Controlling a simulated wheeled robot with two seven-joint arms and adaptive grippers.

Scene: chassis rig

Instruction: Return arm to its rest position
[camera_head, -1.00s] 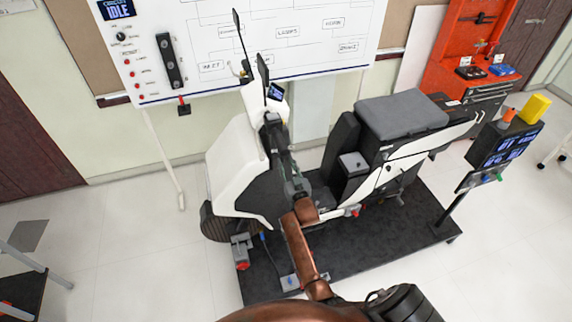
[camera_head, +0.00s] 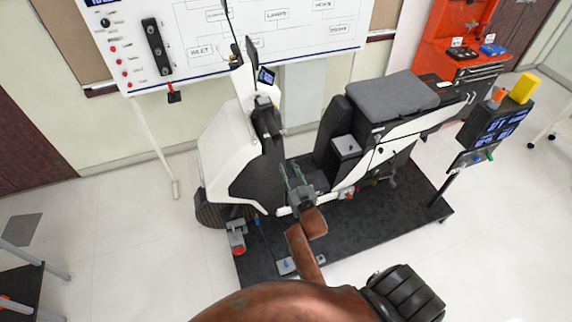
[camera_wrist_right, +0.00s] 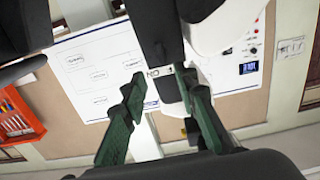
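My right arm (camera_head: 303,252) reaches up from the bottom of the head view. Its right gripper (camera_head: 290,170) is over the footwell of the white and black scooter-like chassis rig (camera_head: 233,155), between front shield and seat. In the right wrist view the two green fingers of this gripper (camera_wrist_right: 163,95) stand apart with nothing between them. A dark upright part of the rig (camera_wrist_right: 160,35) with a small label shows beyond the fingertips. My left gripper is not in view.
The rig stands on a black platform (camera_head: 350,235). A whiteboard (camera_head: 200,30) is behind it, an orange tool station (camera_head: 450,40) at the back right, and a display stand (camera_head: 497,130) at the right. A dark-topped table (camera_head: 22,285) is at the lower left.

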